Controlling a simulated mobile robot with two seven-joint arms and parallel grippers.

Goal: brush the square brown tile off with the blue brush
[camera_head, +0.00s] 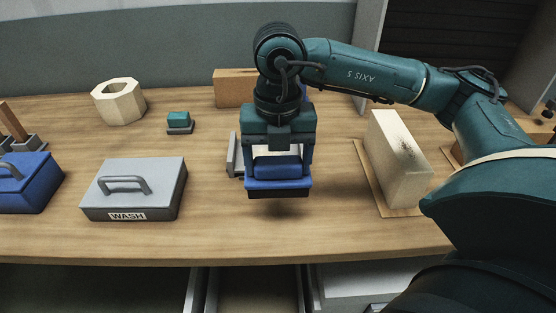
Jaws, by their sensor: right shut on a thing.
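My right gripper (279,158) points down and is shut on the blue brush (278,184). The brush has a blue body and a dark strip of bristles underneath, and is held above the table with a shadow below it. No clearly square brown tile shows. A brown block (233,88) stands at the back, partly hidden behind my right arm. My left gripper is out of view.
A grey lidded box marked WASH (135,190) and a blue handled box (30,185) stand at left. A pale octagonal ring (118,103) and a small green-topped block (179,122) are behind. A grey upright piece (232,155) is beside the brush. Bare wood lies before the brush.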

